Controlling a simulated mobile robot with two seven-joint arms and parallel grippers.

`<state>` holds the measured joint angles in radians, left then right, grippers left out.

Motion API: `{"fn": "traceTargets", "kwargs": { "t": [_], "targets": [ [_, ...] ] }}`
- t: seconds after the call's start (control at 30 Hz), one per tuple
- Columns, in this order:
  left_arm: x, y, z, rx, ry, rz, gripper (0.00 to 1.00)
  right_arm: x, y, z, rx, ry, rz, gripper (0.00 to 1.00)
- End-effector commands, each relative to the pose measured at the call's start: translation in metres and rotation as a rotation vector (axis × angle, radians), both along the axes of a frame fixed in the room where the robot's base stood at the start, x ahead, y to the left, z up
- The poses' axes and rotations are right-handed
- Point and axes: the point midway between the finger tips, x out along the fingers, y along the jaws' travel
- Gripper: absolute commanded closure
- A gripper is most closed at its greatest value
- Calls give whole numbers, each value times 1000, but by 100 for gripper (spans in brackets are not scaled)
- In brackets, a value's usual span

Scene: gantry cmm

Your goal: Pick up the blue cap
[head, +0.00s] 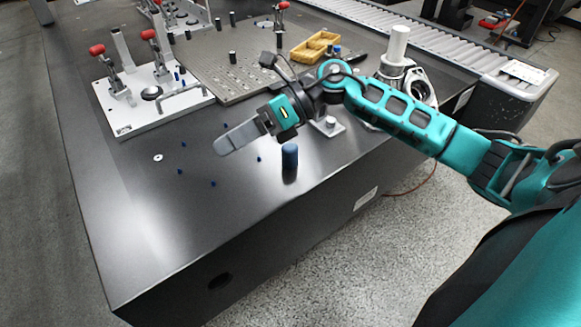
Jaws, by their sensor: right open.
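The blue cap (290,154) appears to be the dark blue cylinder standing upright near the front edge of the dark table (190,240). It stands clear of other objects, with a dark reflection below it. My right gripper (222,147) is above the table, left of the cap and apart from it. Its grey fingers point left, away from the cap. It is open and I see nothing held in it; the two fingers overlap from this angle. My left gripper is not in view.
Several small blue pins (181,172) lie around a white washer (158,157). A white plate with red-handled clamps (122,112) and a grey hole plate (225,85) stand behind. A yellow tray (312,48) sits farther back. The table's front left is clear.

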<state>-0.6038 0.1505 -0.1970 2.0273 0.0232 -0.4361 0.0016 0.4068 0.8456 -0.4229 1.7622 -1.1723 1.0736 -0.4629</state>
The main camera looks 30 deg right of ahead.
Motion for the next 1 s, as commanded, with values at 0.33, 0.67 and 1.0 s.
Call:
{"fn": "traceTargets", "kwargs": {
  "t": [0.33, 0.67, 1.0],
  "targets": [
    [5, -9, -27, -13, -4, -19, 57, 15, -160, -10, -808, -182, 164, 30],
    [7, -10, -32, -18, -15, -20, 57, 18, -173, -38, -907, -169, 176, 30],
    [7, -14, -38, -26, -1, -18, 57, 27, -158, -75, -906, -171, 173, 30]
  ]
}}
